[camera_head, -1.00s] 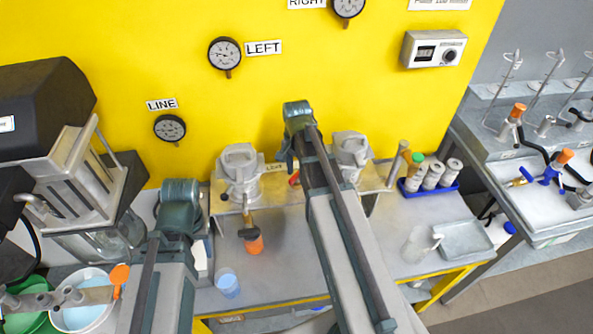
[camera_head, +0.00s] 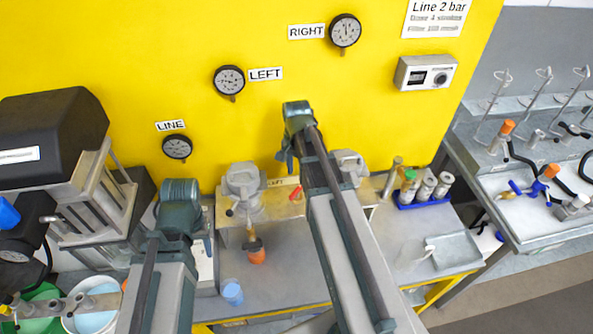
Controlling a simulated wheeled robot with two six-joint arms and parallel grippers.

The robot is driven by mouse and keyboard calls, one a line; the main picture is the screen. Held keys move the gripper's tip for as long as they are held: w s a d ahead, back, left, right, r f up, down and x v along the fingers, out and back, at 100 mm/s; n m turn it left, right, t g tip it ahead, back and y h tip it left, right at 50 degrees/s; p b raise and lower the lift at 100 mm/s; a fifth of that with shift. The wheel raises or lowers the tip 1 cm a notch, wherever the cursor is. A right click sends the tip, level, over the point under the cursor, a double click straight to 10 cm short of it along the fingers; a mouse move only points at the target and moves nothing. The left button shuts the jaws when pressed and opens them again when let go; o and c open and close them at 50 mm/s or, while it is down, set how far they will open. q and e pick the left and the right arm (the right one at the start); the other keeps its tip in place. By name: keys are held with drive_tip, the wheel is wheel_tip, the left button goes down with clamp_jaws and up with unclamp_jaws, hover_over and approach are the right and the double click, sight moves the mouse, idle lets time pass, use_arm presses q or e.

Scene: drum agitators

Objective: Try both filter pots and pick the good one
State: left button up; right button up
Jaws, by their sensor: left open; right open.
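The left filter pot (camera_head: 243,184) is a grey metal pot with a clamped lid, on a tan bracket at the yellow panel. A tap with an orange end (camera_head: 256,256) hangs below it. The right filter pot (camera_head: 351,166) is similar and partly hidden behind my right arm. A red lever (camera_head: 296,193) sits between the pots. My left gripper (camera_head: 208,243) is open and empty, in front and left of the left pot. My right gripper (camera_head: 286,157) is open and empty, near the panel between the pots; its fingers are partly hidden.
Gauges marked LEFT (camera_head: 229,81), RIGHT (camera_head: 345,31) and LINE (camera_head: 177,147) hang on the panel; their readings are too small to tell. A blue cup (camera_head: 232,293) stands on the bench. A blue rack (camera_head: 425,199) of bottles and a grey tray (camera_head: 456,251) are at right.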

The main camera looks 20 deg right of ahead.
use_arm(q)
wheel_tip(320, 180, up, 6)
drive_tip(key=p, duration=0.4)
drive_tip(key=shift+f, duration=0.15)
use_arm(e)
wheel_tip(320, 180, up, 6)
drive_tip(key=shift+f, duration=0.2)
